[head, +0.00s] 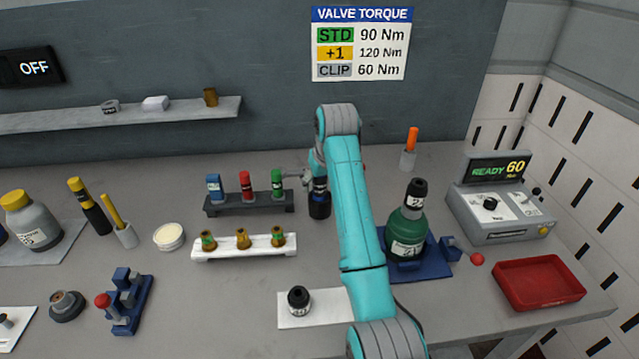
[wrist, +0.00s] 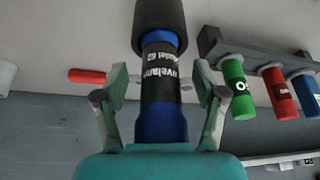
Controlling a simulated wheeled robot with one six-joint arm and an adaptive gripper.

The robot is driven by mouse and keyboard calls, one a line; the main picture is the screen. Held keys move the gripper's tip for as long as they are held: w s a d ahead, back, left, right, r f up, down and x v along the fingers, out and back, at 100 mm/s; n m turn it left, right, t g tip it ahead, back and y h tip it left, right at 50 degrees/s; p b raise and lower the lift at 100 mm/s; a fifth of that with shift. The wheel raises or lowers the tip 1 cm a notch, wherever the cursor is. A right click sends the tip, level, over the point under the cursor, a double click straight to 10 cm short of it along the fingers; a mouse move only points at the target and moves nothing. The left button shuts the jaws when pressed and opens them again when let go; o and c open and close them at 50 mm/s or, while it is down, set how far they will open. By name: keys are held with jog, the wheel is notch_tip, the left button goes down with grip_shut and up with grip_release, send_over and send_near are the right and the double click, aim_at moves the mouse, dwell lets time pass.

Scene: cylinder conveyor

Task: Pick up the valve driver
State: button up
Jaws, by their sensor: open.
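The valve driver is most likely the blue cylindrical tool with a black printed label and a black end. In the wrist view the driver (wrist: 162,80) fills the middle, between the two fingers of my gripper (wrist: 160,95). The fingers are open, with visible gaps on both sides of it. In the head view the driver (head: 320,207) stands upright on the table, black end down, just right of the dark rack. My gripper (head: 308,180) is at its upper part, and my arm partly hides both.
The dark rack (head: 250,207) with blue, red and green pieces is close left of my gripper. A white rack (head: 245,247) with brass fittings is in front. A green bottle (head: 406,236) stands right of my arm, near a red tray (head: 538,284) and the READY 60 unit (head: 500,215).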

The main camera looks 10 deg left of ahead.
grip_shut()
jog(key=shift+r, duration=0.15)
